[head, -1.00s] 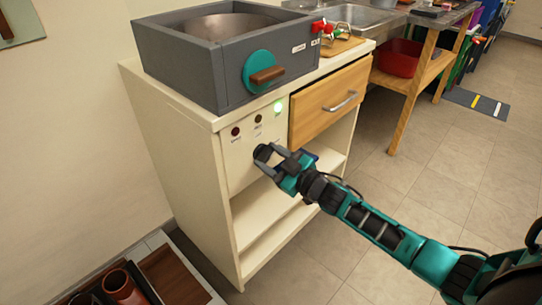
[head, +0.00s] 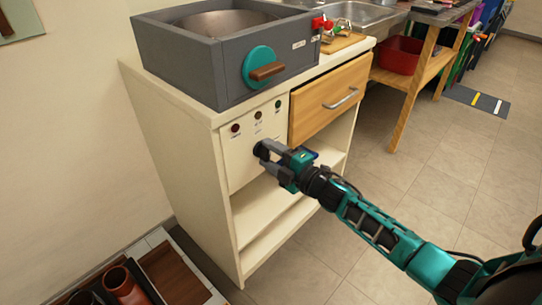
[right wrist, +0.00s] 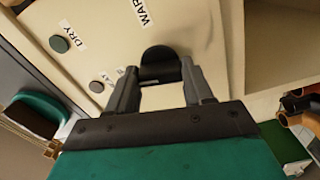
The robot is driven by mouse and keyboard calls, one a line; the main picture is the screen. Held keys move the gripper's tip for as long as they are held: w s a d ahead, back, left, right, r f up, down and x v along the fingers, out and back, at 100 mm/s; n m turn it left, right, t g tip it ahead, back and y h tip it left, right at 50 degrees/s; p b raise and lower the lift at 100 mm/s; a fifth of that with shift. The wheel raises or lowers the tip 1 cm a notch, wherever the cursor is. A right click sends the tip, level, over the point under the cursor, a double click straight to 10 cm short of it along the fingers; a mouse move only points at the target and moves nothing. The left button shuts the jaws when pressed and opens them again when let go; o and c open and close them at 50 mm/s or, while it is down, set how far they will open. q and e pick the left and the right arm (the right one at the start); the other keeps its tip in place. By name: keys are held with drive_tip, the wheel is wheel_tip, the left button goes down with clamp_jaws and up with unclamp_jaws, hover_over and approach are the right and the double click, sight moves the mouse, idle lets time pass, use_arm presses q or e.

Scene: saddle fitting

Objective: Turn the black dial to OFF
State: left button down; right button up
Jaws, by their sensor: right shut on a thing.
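The black dial (head: 259,149) sits on the cream front panel (head: 240,165) of the cabinet, below a row of small lamps. It also shows in the right wrist view (right wrist: 160,58), between my fingertips. My right gripper (head: 266,154) is shut on the dial, one finger on each side; the wrist view (right wrist: 158,84) shows this too. The fingers hide part of the dial, and I cannot read its pointer. The red (head: 235,128), amber (head: 257,115) and green (head: 278,104) lamps all look dark. My left gripper is not in view.
A grey box (head: 200,60) with a teal knob (head: 258,66) stands on the cabinet top. A wooden drawer (head: 325,103) is right of the panel, with open shelves below. A tray of brown tubes (head: 125,287) is at lower left.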

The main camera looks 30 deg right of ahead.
drive_tip(key=shift+n, duration=1.2)
drive_tip(key=o, duration=1)
drive_tip(key=shift+o, duration=0.2)
drive_tip(key=p+v, duration=0.1)
drive_tip(key=v, duration=1.2)
drive_tip(key=shift+w, duration=0.1)
